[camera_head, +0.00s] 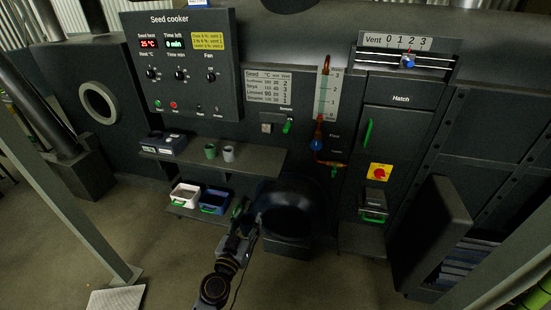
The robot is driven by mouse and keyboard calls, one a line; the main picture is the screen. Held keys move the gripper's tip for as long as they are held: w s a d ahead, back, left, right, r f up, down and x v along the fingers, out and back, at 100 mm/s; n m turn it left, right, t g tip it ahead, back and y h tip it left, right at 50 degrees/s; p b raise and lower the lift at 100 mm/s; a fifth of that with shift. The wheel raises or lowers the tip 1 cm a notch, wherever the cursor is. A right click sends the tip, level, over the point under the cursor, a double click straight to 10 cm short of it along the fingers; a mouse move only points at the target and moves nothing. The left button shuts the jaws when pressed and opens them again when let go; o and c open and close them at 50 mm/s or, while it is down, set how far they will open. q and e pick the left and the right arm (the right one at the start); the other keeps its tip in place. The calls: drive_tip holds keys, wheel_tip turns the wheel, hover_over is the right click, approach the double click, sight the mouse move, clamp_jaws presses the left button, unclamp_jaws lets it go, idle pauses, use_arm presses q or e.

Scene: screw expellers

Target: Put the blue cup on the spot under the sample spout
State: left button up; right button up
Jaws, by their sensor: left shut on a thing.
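My left gripper (241,211) comes up from the bottom middle, in front of the lower shelf's right end. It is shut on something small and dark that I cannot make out. No blue cup shows clearly in the head view. A green cup (210,151) and a grey cup (229,153) stand on the upper shelf (262,159). The sample spout (288,126), with a green handle, is on the panel above this shelf's right end. The spot under it is not clearly marked from here. My right gripper is out of view.
A white bin (185,193) and a blue bin (214,200) stand on the lower shelf. A large dark round part (288,208) is right of my gripper. A dark device (166,143) is on the upper shelf's left. The shelf right of the grey cup looks bare.

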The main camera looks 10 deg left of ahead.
sight(242, 230)
use_arm(q)
drive_tip(key=shift+a+f+y, duration=0.3)
drive_tip(key=shift+a+f, duration=0.05)
drive_tip(key=shift+f, duration=0.4)
idle(0.4)
drive_tip(key=shift+s+a+f+n+y, duration=0.1)
drive_tip(key=shift+a+f+n+y, duration=0.2)
drive_tip(key=shift+f, duration=0.4)
drive_tip(key=shift+s+a+f+n, duration=0.1)
drive_tip(key=shift+a+f, duration=0.3)
drive_tip(key=shift+f, duration=0.3)
drive_tip(key=shift+f, duration=0.15)
drive_tip(key=w+r+n+g+y, duration=0.8)
drive_tip(key=w+n+y, duration=0.4)
drive_tip(key=y, duration=0.3)
drive_tip(key=shift+w+d+r+g+y, duration=0.2)
drive_tip(key=shift+w+g+y, duration=0.2)
drive_tip(key=shift+w+g, duration=0.25)
idle(0.4)
